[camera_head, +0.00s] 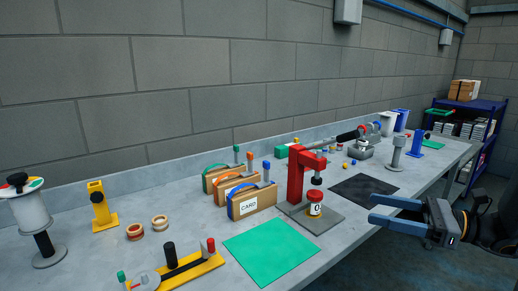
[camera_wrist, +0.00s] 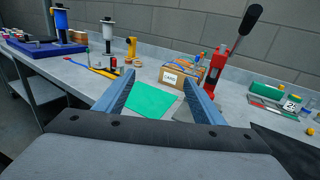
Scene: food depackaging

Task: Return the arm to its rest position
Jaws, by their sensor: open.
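My gripper (camera_head: 371,209) is at the right of the head view, off the front edge of the bench. Its two blue fingers are apart, with nothing between them, and point left toward the bench. In the wrist view my gripper (camera_wrist: 158,78) also shows spread fingers. Beyond them lie the green mat (camera_wrist: 150,100) and a cardboard box labelled CARD (camera_wrist: 170,77). The gripper touches nothing that I can see.
The grey bench (camera_head: 190,236) carries a red press (camera_head: 295,175) with a red jar (camera_head: 315,204) under it, a green mat (camera_head: 270,245), a black mat (camera_head: 363,188) and a yellow stand (camera_head: 101,208). A blue shelf (camera_head: 485,107) stands at the far right. The floor before the bench is clear.

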